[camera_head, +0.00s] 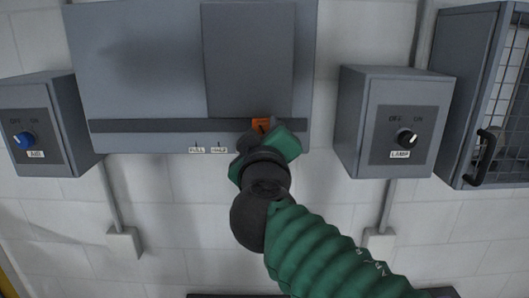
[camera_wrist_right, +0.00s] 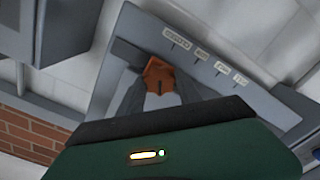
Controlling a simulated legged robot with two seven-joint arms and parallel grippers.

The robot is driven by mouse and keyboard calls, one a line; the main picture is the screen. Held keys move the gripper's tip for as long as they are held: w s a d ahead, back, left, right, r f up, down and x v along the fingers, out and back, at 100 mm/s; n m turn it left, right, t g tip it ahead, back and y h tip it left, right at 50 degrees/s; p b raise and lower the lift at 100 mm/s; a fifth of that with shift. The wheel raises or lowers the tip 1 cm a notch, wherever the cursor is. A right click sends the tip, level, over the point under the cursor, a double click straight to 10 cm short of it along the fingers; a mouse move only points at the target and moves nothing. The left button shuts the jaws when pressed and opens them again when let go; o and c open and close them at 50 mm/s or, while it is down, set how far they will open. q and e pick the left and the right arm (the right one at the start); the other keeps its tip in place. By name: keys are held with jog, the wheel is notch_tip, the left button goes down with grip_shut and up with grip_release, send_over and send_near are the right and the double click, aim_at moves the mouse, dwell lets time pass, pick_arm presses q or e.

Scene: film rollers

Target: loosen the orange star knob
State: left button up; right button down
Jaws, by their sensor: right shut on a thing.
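The orange star knob (camera_wrist_right: 159,75) sits on the dark strip along the lower part of a grey wall panel. In the head view only a small orange part of the knob (camera_head: 261,124) shows above my right gripper. My right gripper (camera_head: 264,136) comes up from below, with a green sleeved arm. In the wrist view the two dark fingers of the right gripper (camera_wrist_right: 158,88) stand on either side of the knob and are shut on it. A dark mark shows on the knob's face. My left gripper is in neither view.
The grey panel (camera_head: 140,60) has small white labels under its strip. A box with a blue AIR knob (camera_head: 24,140) is at left. A LAMP box with a black knob (camera_head: 407,138) is at right, beside a mesh-front cabinet (camera_head: 475,90) with a black handle.

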jog(key=shift+w+a+f+n+b, duration=0.15)
jog(key=shift+n+b, duration=0.35)
jog(key=shift+n, duration=1.6)
jog(key=shift+s+d+f+n+b, duration=0.15)
jog(key=shift+n+b, duration=0.3)
jog(key=shift+n, duration=1.65)
jog(key=shift+w+a+f+n+b, duration=0.15)
jog(key=shift+n+b, duration=0.35)
jog(key=shift+n, duration=1.6)
jog(key=c, duration=1)
grip_release()
jog(key=shift+c, duration=0.2)
jog(key=shift+o, duration=1.1)
jog(key=shift+r, duration=0.15)
